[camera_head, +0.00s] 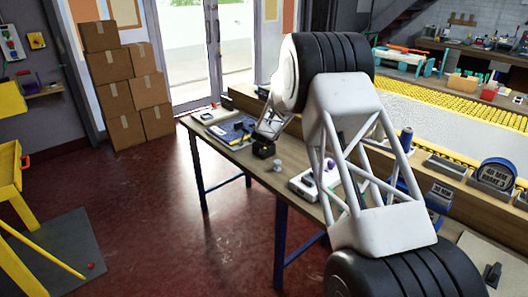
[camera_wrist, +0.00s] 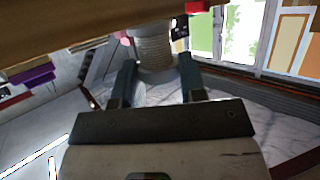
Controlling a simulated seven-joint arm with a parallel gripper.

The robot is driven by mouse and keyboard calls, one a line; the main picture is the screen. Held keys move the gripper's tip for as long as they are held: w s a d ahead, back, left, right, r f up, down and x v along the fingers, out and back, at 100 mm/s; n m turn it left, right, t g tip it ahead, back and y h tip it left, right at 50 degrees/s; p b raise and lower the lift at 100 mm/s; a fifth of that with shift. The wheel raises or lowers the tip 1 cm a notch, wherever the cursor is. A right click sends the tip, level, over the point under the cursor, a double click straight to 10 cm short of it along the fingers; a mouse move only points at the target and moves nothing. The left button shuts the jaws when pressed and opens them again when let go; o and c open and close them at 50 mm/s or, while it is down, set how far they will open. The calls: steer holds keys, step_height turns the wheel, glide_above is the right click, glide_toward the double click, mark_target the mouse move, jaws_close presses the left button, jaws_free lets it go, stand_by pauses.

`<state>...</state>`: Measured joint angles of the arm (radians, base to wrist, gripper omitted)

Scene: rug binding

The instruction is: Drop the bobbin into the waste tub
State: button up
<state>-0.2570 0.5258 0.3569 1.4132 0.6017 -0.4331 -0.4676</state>
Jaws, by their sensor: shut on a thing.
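My gripper (camera_head: 263,150) is at the far end of the bench, near its front edge. In the wrist view my gripper (camera_wrist: 156,66) is shut on a pale ribbed bobbin (camera_wrist: 152,48), with one dark finger on each side of it. The bobbin's far end is partly cut off by the wooden edge across the top. In the head view a small white spool-like thing (camera_head: 277,166) shows just below and right of the gripper; I cannot tell whether it is the held bobbin. I cannot make out a waste tub in either view.
The wooden bench (camera_head: 237,158) carries a blue mat (camera_head: 232,130) with tools and a white device (camera_head: 305,186). Cardboard boxes (camera_head: 115,97) are stacked at the back left. A yellow rack (camera_head: 10,165) stands at the left. The red floor before the bench is clear.

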steer(key=shift+f, duration=0.15)
steer(key=shift+f, duration=2.85)
steer(key=o, duration=1)
steer(key=shift+s, duration=0.1)
steer(key=v, duration=0.7)
steer(key=shift+s, duration=0.3)
steer(key=shift+r, duration=0.1)
steer(key=shift+r, duration=0.1)
